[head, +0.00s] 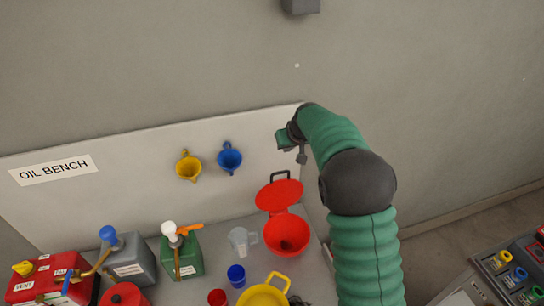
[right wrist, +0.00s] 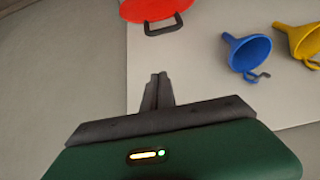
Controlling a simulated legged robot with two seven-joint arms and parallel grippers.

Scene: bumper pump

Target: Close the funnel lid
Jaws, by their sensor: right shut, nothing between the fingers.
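The red funnel (head: 287,236) stands on the bench with its mouth facing up. Its round red lid (head: 279,194) is open, standing up at the back of the funnel, with a dark handle (head: 280,175) at its top edge. In the right wrist view the lid (right wrist: 150,8) shows at the top edge, with its handle (right wrist: 165,25) below it. My right gripper (head: 300,152) is above the lid and a little to the right, apart from the handle. Its fingers (right wrist: 158,80) are together and empty in the right wrist view. My left gripper is not in view.
A blue funnel (head: 229,158) and a yellow funnel (head: 188,166) hang on the back board (head: 130,165). A clear jug (head: 241,241), blue cup (head: 236,275), yellow funnel (head: 262,295) and green can (head: 182,255) stand near the red funnel. Another cabinet is at the far right.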

